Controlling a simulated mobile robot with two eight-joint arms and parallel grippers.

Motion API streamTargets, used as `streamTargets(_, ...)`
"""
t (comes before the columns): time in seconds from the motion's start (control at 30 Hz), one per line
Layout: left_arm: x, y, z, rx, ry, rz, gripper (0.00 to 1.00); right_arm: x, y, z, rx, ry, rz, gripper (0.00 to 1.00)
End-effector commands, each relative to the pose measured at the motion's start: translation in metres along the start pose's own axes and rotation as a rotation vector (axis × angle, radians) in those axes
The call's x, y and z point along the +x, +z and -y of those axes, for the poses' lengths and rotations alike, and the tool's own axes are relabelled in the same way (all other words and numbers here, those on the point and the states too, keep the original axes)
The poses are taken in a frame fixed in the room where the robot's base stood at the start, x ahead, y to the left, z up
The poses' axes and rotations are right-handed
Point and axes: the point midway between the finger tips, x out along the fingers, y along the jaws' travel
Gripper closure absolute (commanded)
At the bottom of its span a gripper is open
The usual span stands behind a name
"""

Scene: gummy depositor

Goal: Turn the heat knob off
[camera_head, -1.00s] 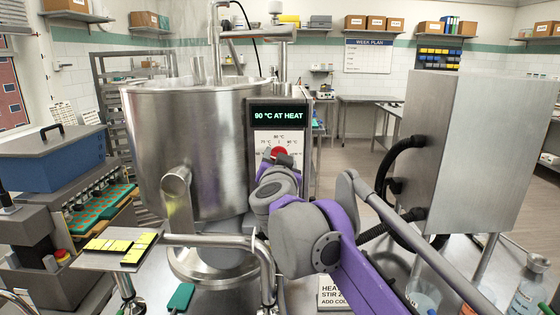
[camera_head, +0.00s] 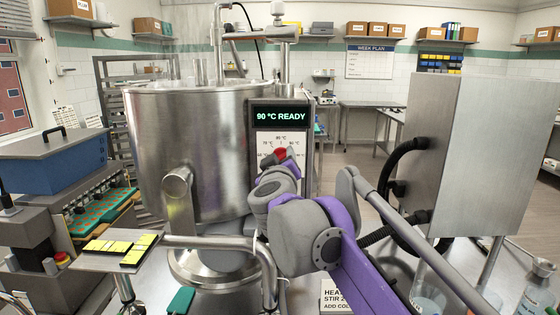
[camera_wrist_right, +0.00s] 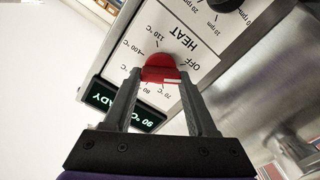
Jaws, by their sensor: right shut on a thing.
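The red heat knob (camera_wrist_right: 160,67) sits on a white dial plate (camera_wrist_right: 172,42) marked HEAT, with OFF and temperature marks around it. My right gripper (camera_wrist_right: 158,75) is shut on the knob, one finger on each side. A white pointer line shows on the knob, towards the lower right in the right wrist view. In the head view, the knob (camera_head: 281,153) is partly hidden by my right gripper (camera_head: 284,160). The display (camera_head: 280,116) above the dial reads "90 °C READY". My left gripper is not in view.
A large steel kettle (camera_head: 188,140) stands left of the control panel. A bent steel rail (camera_head: 215,242) runs in front of it. A steel cabinet (camera_head: 465,150) with black hoses stands at the right. A second black knob (camera_wrist_right: 225,3) is near the HEAT dial.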

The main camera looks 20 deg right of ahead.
Motion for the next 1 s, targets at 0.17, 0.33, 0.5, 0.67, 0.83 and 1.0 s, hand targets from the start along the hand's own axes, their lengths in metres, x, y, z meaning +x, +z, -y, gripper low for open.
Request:
streamTargets(0.17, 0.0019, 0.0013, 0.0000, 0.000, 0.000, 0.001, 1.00, -0.0001, 0.0007, 0.0014, -0.110, -0.001, 0.000, 0.98)
streamTargets(0.33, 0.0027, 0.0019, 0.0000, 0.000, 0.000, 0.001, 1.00, -0.0001, 0.0007, 0.0018, -0.180, -0.001, 0.000, 0.98)
streamTargets(0.5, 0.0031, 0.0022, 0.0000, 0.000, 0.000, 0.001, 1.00, -0.0001, 0.0007, 0.0019, -0.219, -0.001, 0.000, 0.98)
streamTargets(0.67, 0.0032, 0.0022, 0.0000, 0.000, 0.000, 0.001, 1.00, -0.0001, 0.0007, 0.0019, -0.233, -0.001, 0.000, 0.98)
streamTargets(0.83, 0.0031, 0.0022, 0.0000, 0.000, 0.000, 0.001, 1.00, -0.0001, 0.0007, 0.0019, -0.234, -0.001, 0.000, 0.98)
streamTargets(1.0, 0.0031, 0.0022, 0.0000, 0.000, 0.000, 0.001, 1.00, -0.0001, 0.0007, 0.0019, -0.234, -0.001, 0.000, 0.41)
